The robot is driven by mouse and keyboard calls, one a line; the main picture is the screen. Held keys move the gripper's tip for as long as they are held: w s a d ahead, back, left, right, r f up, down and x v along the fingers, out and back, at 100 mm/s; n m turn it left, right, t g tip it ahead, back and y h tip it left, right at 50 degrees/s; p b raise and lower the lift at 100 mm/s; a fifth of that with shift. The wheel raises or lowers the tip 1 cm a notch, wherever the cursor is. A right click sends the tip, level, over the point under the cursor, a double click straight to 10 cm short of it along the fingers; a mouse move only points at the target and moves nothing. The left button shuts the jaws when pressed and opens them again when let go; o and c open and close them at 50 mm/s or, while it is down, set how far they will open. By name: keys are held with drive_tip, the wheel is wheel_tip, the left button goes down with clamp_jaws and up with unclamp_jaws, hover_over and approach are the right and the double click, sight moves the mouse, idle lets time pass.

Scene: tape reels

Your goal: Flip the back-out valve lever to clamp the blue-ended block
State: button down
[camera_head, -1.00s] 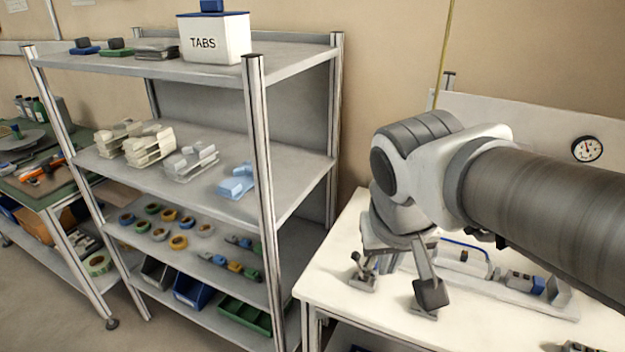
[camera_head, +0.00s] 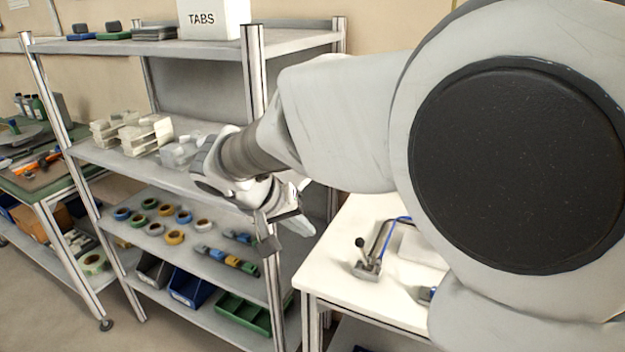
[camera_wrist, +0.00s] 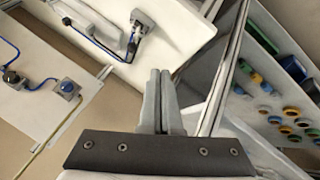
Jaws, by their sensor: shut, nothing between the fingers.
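A lever valve (camera_head: 368,262) with a black knob stands on the white bench, with a blue hose beside it. A lever fitting with a blue hose also shows in the wrist view (camera_wrist: 142,24), near the top. My gripper (camera_head: 285,232) is in front of the shelf's right post, left of the bench and apart from the lever. In the wrist view its fingers (camera_wrist: 159,76) are together and empty.
The shelf rack (camera_head: 256,110) stands close to my gripper and holds tape reels (camera_head: 174,237), a TABS box (camera_head: 214,20) and bins (camera_head: 190,286). The bench's front left top (camera_head: 335,285) is clear. A panel with hosed fittings (camera_wrist: 67,88) shows in the wrist view.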

idle(0.3)
approach(362, 252)
drive_tip(key=w+f, duration=0.4)
drive_tip(key=shift+s+d, duration=0.1)
drive_tip(key=shift+d, duration=0.05)
drive_tip(key=shift+b, duration=0.55)
